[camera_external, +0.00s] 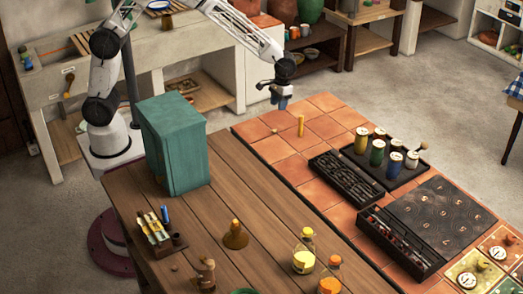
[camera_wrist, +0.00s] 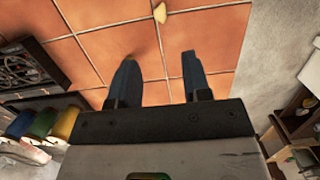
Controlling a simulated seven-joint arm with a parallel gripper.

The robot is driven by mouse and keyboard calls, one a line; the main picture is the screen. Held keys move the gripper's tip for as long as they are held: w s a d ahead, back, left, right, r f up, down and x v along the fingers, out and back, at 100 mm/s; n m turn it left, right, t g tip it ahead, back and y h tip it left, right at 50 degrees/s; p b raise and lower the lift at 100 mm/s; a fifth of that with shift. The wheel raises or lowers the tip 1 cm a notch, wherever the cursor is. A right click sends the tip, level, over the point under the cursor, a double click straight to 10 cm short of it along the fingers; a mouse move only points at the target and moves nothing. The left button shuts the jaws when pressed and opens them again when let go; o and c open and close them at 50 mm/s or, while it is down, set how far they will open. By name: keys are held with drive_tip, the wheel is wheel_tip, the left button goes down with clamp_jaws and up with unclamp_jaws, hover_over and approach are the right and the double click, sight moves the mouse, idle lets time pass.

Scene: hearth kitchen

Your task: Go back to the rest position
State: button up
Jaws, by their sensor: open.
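My gripper (camera_external: 280,104) hangs from my raised arm above the far end of the terracotta tiled surface (camera_external: 282,146). It points down. In the wrist view my gripper (camera_wrist: 158,80) has its two dark fingers apart with only tile between and below them. Nothing is held. A small pale yellow piece (camera_wrist: 176,6) lies on the tiles at the top of the wrist view, beyond the fingertips.
A teal cabinet (camera_external: 174,146) stands on the wooden table (camera_external: 215,210), with bottles nearer the front.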

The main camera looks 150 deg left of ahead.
idle(0.4)
drive_tip(key=w+d+r+m+t+y, duration=0.1)
drive_tip(key=d+r+m, duration=0.2)
drive_tip(key=d+r, duration=0.6)
drive_tip(key=w+d+r+m, duration=0.2)
drive_tip(key=d+r, duration=0.3)
drive_tip(key=d, duration=0.8)
drive_tip(key=w+d+r+m+t+y, duration=0.1)
drive_tip(key=d+r+m, duration=0.2)
drive_tip(key=d+r, duration=0.6)
drive_tip(key=s+d+r+m+t, duration=0.15)
drive_tip(key=s+d, duration=0.25)
drive_tip(key=d, duration=0.5)
drive_tip(key=s+d+r+m, duration=0.25)
drive_tip(key=s+d, duration=0.25)
drive_tip(key=d, duration=0.3)
drive_tip(key=s+d+r+m+t, duration=0.15)
drive_tip(key=s+d, duration=0.25)
drive_tip(key=d, duration=0.5)
drive_tip(key=s+d+m, duration=0.5)
drive_tip(key=s+d, duration=0.1)
drive_tip(key=s, duration=0.4)
wheel_tip(320, 180, down, 10)
drive_tip(key=w+g, duration=0.1)
drive_tip(key=g, duration=0.1)
drive_tip(key=shift+w+d+r, duration=0.2)
drive_tip(key=shift+w+d, duration=0.05)
drive_tip(key=shift+d, duration=0.2)
